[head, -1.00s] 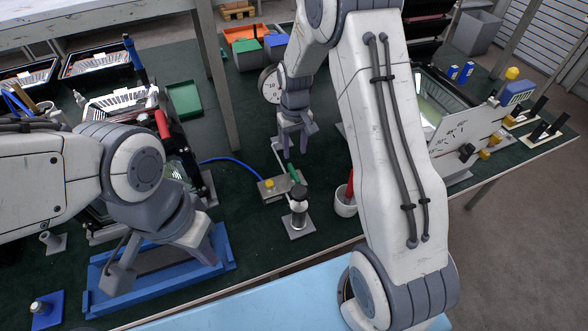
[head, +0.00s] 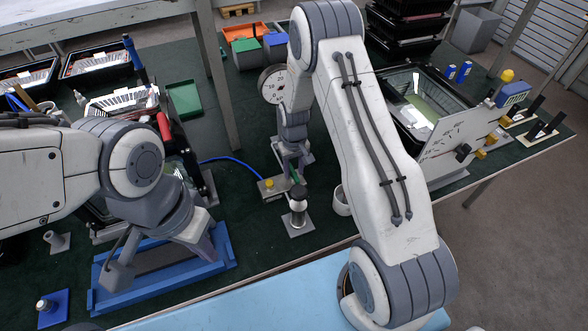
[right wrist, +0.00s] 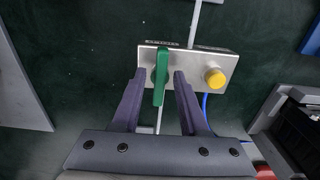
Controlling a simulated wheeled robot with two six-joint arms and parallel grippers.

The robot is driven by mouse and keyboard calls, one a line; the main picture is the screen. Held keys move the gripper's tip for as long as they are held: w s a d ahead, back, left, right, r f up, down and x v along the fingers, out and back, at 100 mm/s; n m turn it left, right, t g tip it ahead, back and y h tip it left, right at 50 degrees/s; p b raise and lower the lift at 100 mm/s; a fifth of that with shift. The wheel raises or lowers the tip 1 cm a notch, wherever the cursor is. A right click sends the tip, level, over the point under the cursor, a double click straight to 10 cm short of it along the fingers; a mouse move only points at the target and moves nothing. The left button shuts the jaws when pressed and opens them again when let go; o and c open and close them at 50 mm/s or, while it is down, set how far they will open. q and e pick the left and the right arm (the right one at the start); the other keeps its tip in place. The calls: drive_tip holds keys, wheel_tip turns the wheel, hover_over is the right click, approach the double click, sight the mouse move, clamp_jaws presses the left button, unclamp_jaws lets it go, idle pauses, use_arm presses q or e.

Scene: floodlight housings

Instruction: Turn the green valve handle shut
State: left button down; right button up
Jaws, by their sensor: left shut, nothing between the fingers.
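The green valve handle (right wrist: 161,77) is a flat lever on a pale metal block (right wrist: 188,66), which also carries a yellow knob (right wrist: 215,78). In the right wrist view the handle points down the picture, between my right gripper's fingers (right wrist: 160,82), with a gap on both sides. My right gripper is open. In the head view the right gripper (head: 294,168) is low over the block (head: 270,188) and mostly hides the handle. My left gripper (head: 208,243) is shut and empty above a blue tray (head: 226,258) at the left front.
A black-topped metal post (head: 298,208) stands just in front of the valve block. A white cup (head: 342,202) is to its right, partly behind my right arm. A blue hose (head: 222,159) runs left from the block. A round gauge (head: 272,86) stands behind the gripper.

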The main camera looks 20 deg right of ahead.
clamp_jaws()
drive_tip(key=shift+m, duration=0.3)
drive_tip(key=m+b, duration=0.1)
drive_tip(key=m, duration=0.1)
drive_tip(key=shift+a+m, duration=0.1)
drive_tip(key=shift+m, duration=0.2)
drive_tip(key=m, duration=0.3)
drive_tip(key=shift+m+b, duration=0.3)
drive_tip(key=m, duration=0.5)
drive_tip(key=shift+w+a+b, duration=0.15)
drive_tip(key=shift+b, duration=0.25)
drive_tip(key=m, duration=0.6)
drive_tip(key=shift+w+b, duration=0.15)
drive_tip(key=shift+b, duration=0.15)
drive_tip(key=shift+r, duration=0.1)
